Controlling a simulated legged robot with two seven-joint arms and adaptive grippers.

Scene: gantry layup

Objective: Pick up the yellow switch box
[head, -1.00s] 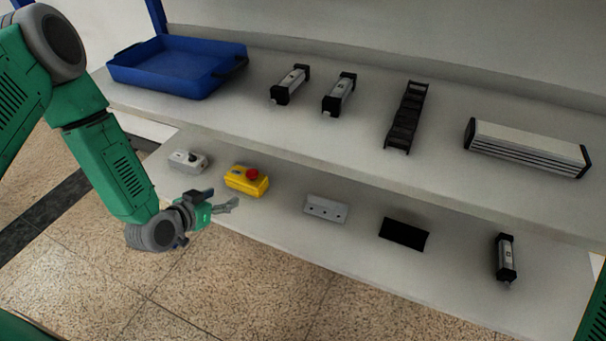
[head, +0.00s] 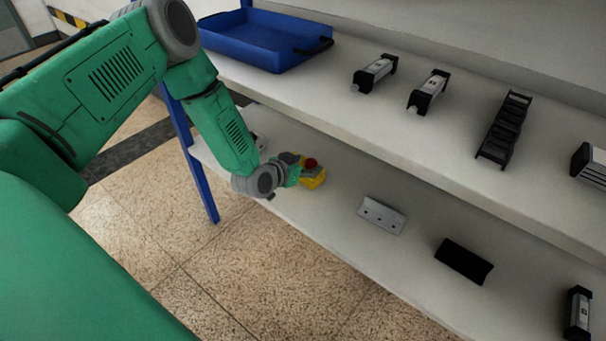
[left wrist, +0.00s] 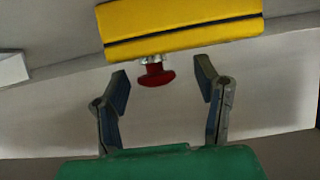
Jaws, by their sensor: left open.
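The yellow switch box (head: 314,181) with a red button on top sits on the lower shelf in the head view, partly hidden by my left gripper (head: 299,170). In the left wrist view the yellow switch box (left wrist: 180,28) is at the top, with its red button (left wrist: 156,75) pointing toward the gripper. My left gripper (left wrist: 165,82) is open, its two fingers on either side of the red button, with nothing held. My right gripper is not in view.
The lower shelf (head: 337,228) also holds a grey bracket (head: 381,215), a black block (head: 463,261) and a cylinder (head: 578,313). The upper shelf above it carries a blue tray (head: 262,42). A blue post (head: 196,165) stands at the left.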

